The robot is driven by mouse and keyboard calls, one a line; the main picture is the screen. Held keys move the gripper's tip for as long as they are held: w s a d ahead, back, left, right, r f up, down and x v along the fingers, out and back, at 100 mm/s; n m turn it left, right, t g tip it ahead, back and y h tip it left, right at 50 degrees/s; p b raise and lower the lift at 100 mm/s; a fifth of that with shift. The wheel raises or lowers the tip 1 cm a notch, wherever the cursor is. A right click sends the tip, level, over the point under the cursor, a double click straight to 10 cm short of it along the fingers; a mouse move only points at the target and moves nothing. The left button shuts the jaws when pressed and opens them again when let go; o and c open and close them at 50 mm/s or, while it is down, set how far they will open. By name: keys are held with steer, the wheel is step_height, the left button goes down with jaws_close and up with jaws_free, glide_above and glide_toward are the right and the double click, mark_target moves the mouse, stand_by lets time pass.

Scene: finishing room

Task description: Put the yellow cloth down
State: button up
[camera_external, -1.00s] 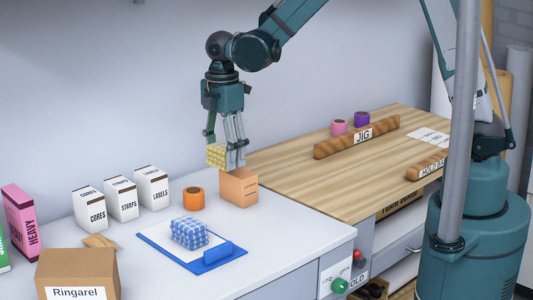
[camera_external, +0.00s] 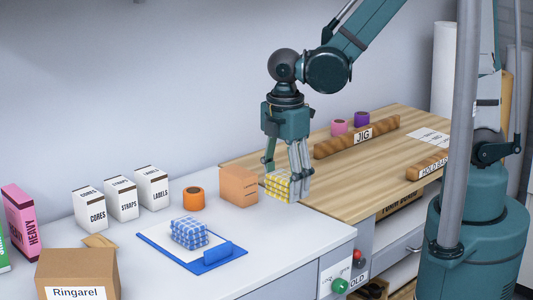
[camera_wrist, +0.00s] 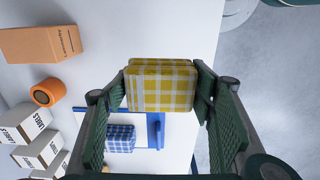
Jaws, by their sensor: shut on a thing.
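The yellow checked cloth (camera_external: 279,185) is a folded block held between the fingers of my gripper (camera_external: 287,178). In the external view it hangs to the right of the cardboard box on the white table, near the edge of the wooden top. I cannot tell for sure whether its underside touches the table. In the wrist view the cloth (camera_wrist: 162,86) sits between the two green fingers of my gripper (camera_wrist: 163,88), with the white table and the blue clipboard beyond it.
A blue checked cloth (camera_external: 188,233) lies on a blue clipboard (camera_external: 157,238). An orange tape roll (camera_external: 194,199) and a brown box (camera_external: 238,186) stand behind it. White cartons (camera_external: 121,197) stand at left. The wooden top (camera_external: 300,185) holds a jig bar (camera_external: 340,140). White table right of the clipboard is clear.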

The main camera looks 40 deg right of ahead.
steer(key=shift+s+d, duration=0.1)
steer(key=shift+s, duration=0.4)
steer(key=shift+f, duration=0.2)
steer(key=b, duration=0.1)
glide_above(287, 233)
steer(key=shift+f, duration=2.8)
steer(key=shift+f, duration=0.1)
steer(key=shift+f+b, duration=0.75)
steer(key=shift+f, duration=1.25)
steer(key=shift+f, duration=0.1)
steer(key=o, duration=0.9)
